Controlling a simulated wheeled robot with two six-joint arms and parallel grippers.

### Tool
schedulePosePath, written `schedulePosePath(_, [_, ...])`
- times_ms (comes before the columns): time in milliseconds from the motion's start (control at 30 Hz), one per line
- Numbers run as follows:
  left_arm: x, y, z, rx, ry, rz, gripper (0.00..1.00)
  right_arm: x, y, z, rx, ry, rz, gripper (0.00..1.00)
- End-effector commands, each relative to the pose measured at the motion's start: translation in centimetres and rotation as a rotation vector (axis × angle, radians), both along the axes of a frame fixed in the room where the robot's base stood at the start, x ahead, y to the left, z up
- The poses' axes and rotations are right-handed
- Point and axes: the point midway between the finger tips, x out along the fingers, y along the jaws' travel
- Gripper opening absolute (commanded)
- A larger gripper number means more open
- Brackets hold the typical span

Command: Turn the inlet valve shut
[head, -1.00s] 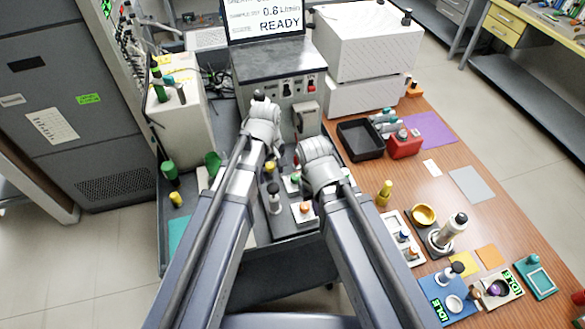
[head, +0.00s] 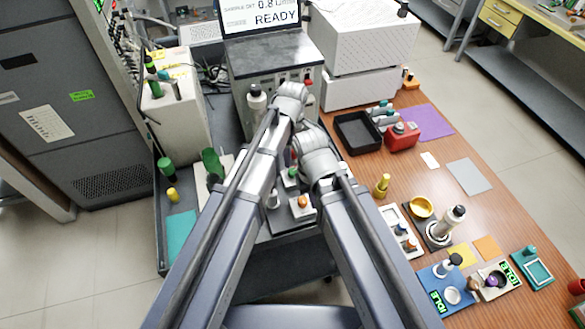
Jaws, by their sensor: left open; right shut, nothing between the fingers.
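The grey classifier (head: 272,56) stands at the back centre, with small controls on its front panel, including a red one (head: 309,82). I cannot make out for certain which part is the inlet valve; my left wrist hides part of the panel. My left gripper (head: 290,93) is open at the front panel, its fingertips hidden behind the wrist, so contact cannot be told. A white cylinder with a black cap (head: 256,101) stands just left of it. My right gripper (head: 308,142) is shut and empty, lower and slightly right, in front of the classifier.
The screen (head: 258,16) above the classifier reads READY. White boxes (head: 352,50), a black tray (head: 358,133) and a red container (head: 401,138) stand to the right. Small bottles and blocks (head: 302,203) sit below my grippers. The wooden bench (head: 440,185) has free room at right.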

Motion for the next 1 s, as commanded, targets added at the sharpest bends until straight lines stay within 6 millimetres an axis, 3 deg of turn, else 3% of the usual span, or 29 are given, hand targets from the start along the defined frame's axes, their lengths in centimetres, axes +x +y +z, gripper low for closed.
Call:
schedulePosePath(267, [0.0,0.0,-1.0,0.000,0.000,-0.002,0.69,0.0,0.0,-1.0,0.000,0.000,0.000,0.00])
schedulePosePath(800, [0.0,0.0,-7.3,0.000,-0.001,-0.003,0.69,0.0,0.0,-7.3,0.000,0.000,-0.002,0.00])
schedulePosePath(1000, [0.0,0.0,-7.9,0.000,0.000,-0.003,0.69,0.0,0.0,-7.9,0.000,0.000,-0.001,0.00])
